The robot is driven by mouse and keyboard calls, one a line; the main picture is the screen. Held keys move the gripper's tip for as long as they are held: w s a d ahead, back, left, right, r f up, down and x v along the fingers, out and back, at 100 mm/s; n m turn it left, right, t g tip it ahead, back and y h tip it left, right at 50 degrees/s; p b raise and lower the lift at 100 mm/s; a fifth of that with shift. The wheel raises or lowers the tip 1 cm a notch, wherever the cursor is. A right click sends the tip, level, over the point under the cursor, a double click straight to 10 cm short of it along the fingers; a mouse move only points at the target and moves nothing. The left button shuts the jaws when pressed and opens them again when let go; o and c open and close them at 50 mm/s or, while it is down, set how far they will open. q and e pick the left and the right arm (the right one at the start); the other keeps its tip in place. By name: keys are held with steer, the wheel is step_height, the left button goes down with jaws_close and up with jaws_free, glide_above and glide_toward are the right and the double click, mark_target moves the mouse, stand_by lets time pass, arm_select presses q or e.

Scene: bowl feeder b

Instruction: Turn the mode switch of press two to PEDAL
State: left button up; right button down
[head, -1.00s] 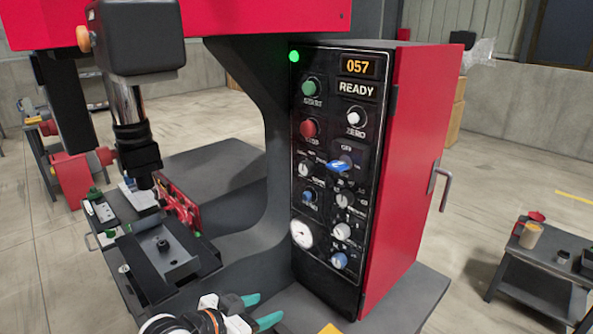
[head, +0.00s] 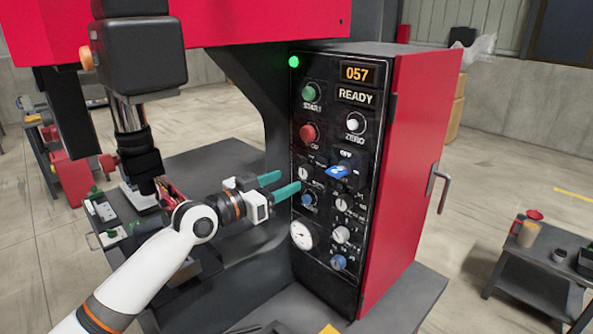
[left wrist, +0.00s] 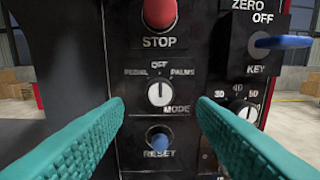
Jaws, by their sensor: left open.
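The mode switch is a white round knob on the black control panel (head: 322,243) of the red press. It shows in the head view (head: 304,173) and in the left wrist view (left wrist: 160,91). PEDAL is printed at its upper left, OFF above and PALMS at its upper right. Its dark pointer mark stands upright, towards OFF. My left gripper (head: 288,183) is open and empty, its teal fingers pointing at the panel. In the left wrist view the fingers (left wrist: 161,106) lie on either side of the knob, apart from it. My right gripper is out of view.
Above the knob is a red STOP button (left wrist: 159,12), below it a blue RESET button (left wrist: 160,140). A blue key (left wrist: 284,42) sticks out at the upper right. A white gauge (head: 301,235) sits low on the panel.

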mark_target(303, 173)
arm_select(q)
steer(key=x, duration=0.5)
steer(key=shift+p, duration=0.35)
steer(key=shift+a, duration=0.1)
steer(key=c, duration=1)
steer(key=shift+n, duration=0.3)
steer(key=n, duration=0.3)
steer(key=shift+n+p, duration=0.55)
steer(key=shift+n, duration=2.15)
